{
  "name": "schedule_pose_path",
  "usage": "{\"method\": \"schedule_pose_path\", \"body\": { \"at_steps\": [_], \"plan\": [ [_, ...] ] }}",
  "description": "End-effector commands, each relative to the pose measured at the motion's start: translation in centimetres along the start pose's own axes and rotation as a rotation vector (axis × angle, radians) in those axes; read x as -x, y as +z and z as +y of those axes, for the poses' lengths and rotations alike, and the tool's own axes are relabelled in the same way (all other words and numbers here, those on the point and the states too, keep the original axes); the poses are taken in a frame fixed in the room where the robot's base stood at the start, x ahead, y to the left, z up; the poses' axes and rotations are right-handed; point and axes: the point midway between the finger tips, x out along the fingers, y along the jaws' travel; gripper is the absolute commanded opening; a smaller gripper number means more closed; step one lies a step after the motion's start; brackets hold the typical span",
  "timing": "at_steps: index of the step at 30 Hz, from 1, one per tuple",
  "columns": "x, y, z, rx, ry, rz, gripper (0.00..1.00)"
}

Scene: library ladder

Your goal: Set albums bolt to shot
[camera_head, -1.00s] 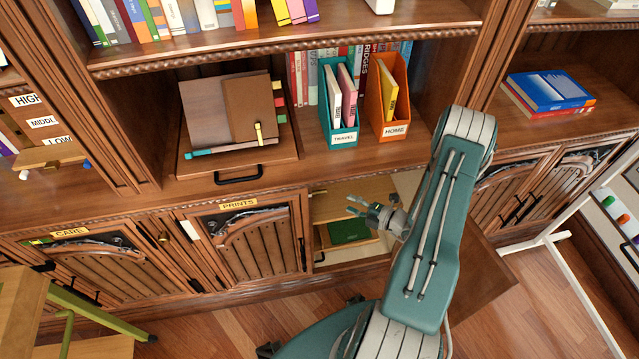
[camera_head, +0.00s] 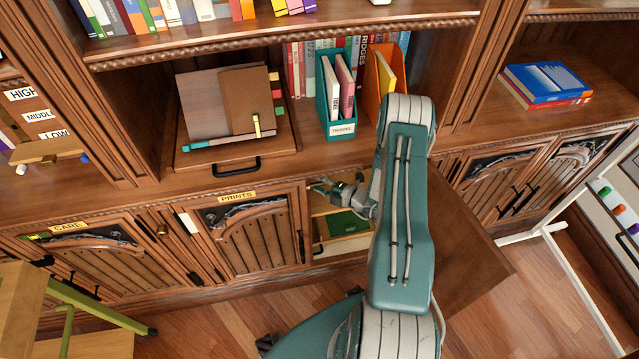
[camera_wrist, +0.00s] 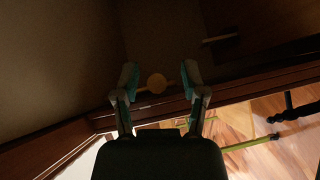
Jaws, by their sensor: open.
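My gripper (camera_head: 322,187) is at the upper left of an open lower cabinet, close to the right edge of the PRINTS door (camera_head: 241,241). In the wrist view my gripper (camera_wrist: 159,77) is open, its two teal-tipped fingers on either side of a small round tan knob (camera_wrist: 156,84). I cannot tell whether they touch it. The knob may belong to the albums bolt, but no label on it is readable and its position is unclear. The knob does not show in the head view. A green flat item (camera_head: 347,225) lies inside the cabinet.
An open brown door panel (camera_head: 468,240) stands right of my arm. A pull-out shelf with a black handle (camera_head: 236,167) is above the PRINTS door. A white frame (camera_head: 590,283) stands at the right and a green-legged wooden item (camera_head: 95,305) at the left.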

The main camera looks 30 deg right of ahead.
Motion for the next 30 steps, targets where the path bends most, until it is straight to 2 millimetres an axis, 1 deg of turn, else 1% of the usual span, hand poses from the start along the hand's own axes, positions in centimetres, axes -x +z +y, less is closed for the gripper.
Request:
{"method": "schedule_pose_path", "body": {
  "at_steps": [2, 5, 6, 14, 22, 30],
  "plan": [
    [0.0, 0.0, 0.0, 0.0, 0.0, 0.0, 0.55],
    [0.0, 0.0, 0.0, 0.0, 0.0, 0.0, 0.15],
    [0.0, 0.0, 0.0, 0.0, 0.0, 0.0, 0.0],
    [0.0, 0.0, 0.0, 0.0, -0.002, 0.0, 0.0],
    [0.4, -0.3, 2.5, 0.002, 0.001, 0.0, 0.0],
    [0.4, -0.3, 2.8, 0.003, 0.005, 0.0, 0.0]
  ]
}}
